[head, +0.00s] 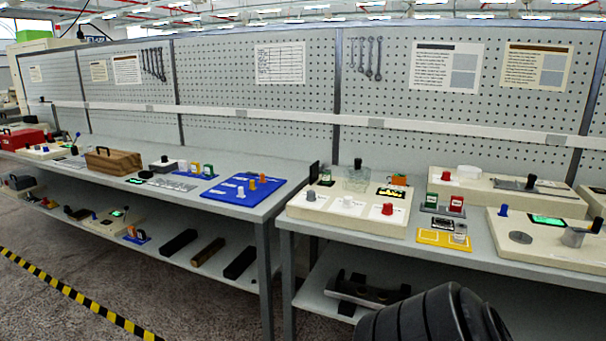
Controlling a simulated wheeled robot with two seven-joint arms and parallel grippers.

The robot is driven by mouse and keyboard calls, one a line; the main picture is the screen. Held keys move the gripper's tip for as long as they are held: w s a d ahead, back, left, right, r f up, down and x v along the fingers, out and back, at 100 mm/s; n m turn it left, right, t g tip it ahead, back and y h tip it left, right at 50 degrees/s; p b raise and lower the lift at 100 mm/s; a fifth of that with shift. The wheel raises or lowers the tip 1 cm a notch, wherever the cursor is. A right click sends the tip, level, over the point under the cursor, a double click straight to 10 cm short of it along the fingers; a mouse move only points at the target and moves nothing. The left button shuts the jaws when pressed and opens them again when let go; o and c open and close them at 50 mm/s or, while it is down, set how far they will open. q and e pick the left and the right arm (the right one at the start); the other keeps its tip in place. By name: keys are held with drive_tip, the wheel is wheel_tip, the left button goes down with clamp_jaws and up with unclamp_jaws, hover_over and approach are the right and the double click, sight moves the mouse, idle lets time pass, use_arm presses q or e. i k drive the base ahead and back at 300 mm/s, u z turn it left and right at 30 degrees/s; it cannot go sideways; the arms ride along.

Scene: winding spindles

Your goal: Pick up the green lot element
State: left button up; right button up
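A green block with a pale label (432,200) stands upright in a grey holder (441,211) on the right bench, beside a red block (456,204). On the left bench, a small green-and-white block (208,171) stands at the right of a short row with a yellow-and-white block (195,168). I cannot tell from this view alone which of the green blocks is the lot element. No gripper fingers show in the head view.
The right bench (465,262) also bears a beige control box (350,213), a yellow tray (443,238) and another box with a green screen (545,235). A blue tray (241,190) lies on the left bench (262,212). A gap separates the benches; a pegboard wall stands behind.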

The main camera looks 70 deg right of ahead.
sight(327, 173)
drive_tip(key=z, duration=0.5)
drive_tip(key=i, duration=1.95)
drive_tip(key=z, duration=1.1)
